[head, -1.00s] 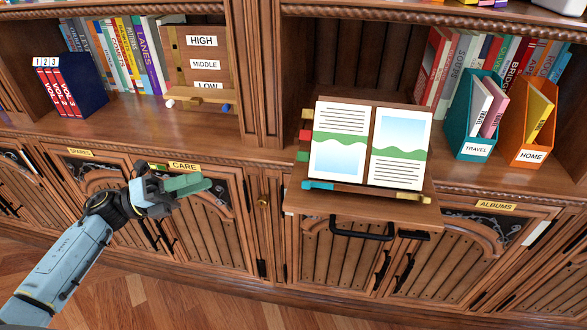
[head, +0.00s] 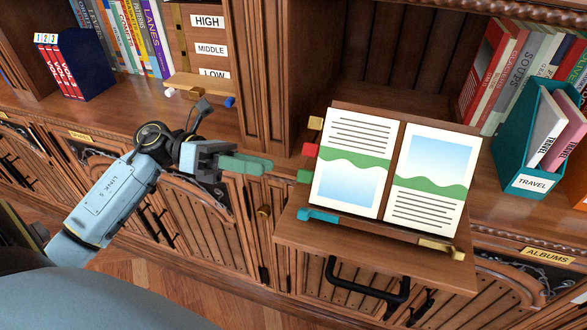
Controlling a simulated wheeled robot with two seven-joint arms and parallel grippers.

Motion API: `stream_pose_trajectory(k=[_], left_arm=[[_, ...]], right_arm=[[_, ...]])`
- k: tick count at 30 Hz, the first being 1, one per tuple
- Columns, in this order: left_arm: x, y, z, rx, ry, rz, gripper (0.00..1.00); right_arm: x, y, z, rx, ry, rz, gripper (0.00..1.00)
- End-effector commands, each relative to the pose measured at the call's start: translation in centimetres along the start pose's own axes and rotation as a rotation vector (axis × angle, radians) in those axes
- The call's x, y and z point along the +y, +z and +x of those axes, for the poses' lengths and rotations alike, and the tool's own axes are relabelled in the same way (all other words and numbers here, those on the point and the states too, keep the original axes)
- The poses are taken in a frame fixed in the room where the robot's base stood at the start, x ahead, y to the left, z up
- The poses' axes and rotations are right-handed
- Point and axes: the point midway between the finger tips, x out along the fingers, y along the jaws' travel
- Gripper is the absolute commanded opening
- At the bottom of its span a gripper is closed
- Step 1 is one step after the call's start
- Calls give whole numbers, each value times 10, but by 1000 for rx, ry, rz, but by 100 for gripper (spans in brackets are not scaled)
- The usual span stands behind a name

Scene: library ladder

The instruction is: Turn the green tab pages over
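An open book (head: 394,170) rests tilted on a wooden stand, its two pages showing text lines, green bands and blue pictures. A green tab (head: 304,176) sticks out at its left edge, below a red tab (head: 310,149) and a yellow tab (head: 315,123). My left gripper (head: 268,167) has green fingers pointing right, toward the green tab, with a gap between. The fingers lie close together and overlap from this side, so I cannot tell whether they are open. Nothing shows held in them. My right gripper is not in view.
A teal piece (head: 318,215) and a gold piece (head: 442,250) sit at the book's lower edge. The pull-out shelf (head: 375,262) has a black handle (head: 368,285). A wooden pillar (head: 262,80) stands behind my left gripper. A teal travel box (head: 523,182) stands to the right.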

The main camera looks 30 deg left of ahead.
Motion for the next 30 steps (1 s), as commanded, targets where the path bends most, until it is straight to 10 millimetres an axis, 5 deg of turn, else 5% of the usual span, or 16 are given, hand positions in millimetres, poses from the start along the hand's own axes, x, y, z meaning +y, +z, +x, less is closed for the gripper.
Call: stream_pose_trajectory(k=[10,23,30], left_arm=[[0,1,59,-3,-1,0,35],[0,0,70,-1,0,-1,35],[0,0,70,-1,0,-1,4]], right_arm=[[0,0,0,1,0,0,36],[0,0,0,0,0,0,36],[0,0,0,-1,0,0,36]])
